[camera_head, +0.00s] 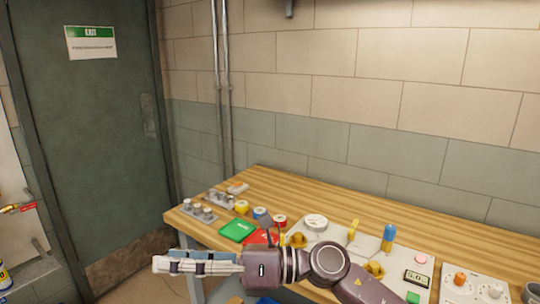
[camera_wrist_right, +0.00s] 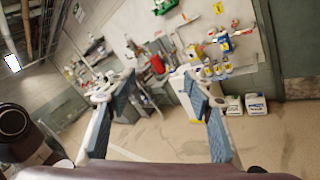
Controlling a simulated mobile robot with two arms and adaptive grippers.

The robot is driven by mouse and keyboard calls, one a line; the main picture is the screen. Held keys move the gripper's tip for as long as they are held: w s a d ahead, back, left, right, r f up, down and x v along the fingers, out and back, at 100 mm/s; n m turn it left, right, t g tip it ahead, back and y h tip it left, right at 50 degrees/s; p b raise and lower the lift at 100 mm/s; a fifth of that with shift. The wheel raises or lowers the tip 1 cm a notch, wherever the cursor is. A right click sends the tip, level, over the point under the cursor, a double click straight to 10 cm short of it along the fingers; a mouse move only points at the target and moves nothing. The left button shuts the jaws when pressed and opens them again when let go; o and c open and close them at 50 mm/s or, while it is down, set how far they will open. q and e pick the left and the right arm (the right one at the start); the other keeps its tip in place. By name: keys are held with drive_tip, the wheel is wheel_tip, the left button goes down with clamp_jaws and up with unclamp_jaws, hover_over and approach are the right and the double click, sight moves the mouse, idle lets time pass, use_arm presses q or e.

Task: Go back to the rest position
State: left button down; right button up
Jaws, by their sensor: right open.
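My right gripper (camera_head: 158,264) shows low in the head view. Its arm comes in from the lower right and crosses in front of the workbench's near edge, and its pale fingers with blue pads point left. In the right wrist view the two fingers of the right gripper (camera_wrist_right: 158,82) stand wide apart with nothing between them, so it is open and empty. My left gripper is not in the head view, and I cannot make it out in the wrist view.
The wooden workbench (camera_head: 330,190) carries panels, a green tray (camera_head: 237,230), a red tray (camera_head: 262,237) and a blue-capped part (camera_head: 388,236). A dark exit door (camera_head: 85,130) is at left. The wrist view shows a cluttered wall board (camera_wrist_right: 215,30), white jugs (camera_wrist_right: 256,104) and open floor (camera_wrist_right: 180,140).

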drive_tip(key=w+d+r+m+t+h, duration=0.2)
drive_tip(key=w+d+m+t, duration=0.3)
drive_tip(key=m+t, duration=0.5)
drive_tip(key=w+d+r+m+t+h, duration=0.1)
drive_tip(key=w+d+m+t, duration=0.2)
drive_tip(key=d+m+t, duration=0.7)
drive_tip(key=w+d+f+m+h, duration=0.3)
drive_tip(key=d+f+m+h, duration=0.45)
drive_tip(key=m, duration=0.55)
drive_tip(key=s+d+f+m+g+h, duration=0.3)
drive_tip(key=d+f+m+h, duration=0.1)
drive_tip(key=f, duration=0.4)
drive_tip(key=s+d+f+m+g+h, duration=0.2)
drive_tip(key=s+d+f+m+h, duration=0.15)
drive_tip(key=f, duration=0.45)
drive_tip(key=s+d+f+m+g, duration=0.3)
drive_tip(key=s+f+g, duration=0.3)
drive_tip(key=s+f, duration=0.5)
drive_tip(key=s+d+f+m+g, duration=0.35)
drive_tip(key=s+f+g, duration=0.2)
drive_tip(key=s, duration=1.05)
wheel_tip(320, 180, down, 28)
drive_tip(key=s+n, duration=0.1)
drive_tip(key=s, duration=0.1)
drive_tip(key=s+d+f+g, duration=0.2)
drive_tip(key=s+d+f, duration=0.1)
drive_tip(key=s+f, duration=1.2)
drive_tip(key=shift+s+n+h, duration=0.3)
drive_tip(key=shift+s, duration=0.25)
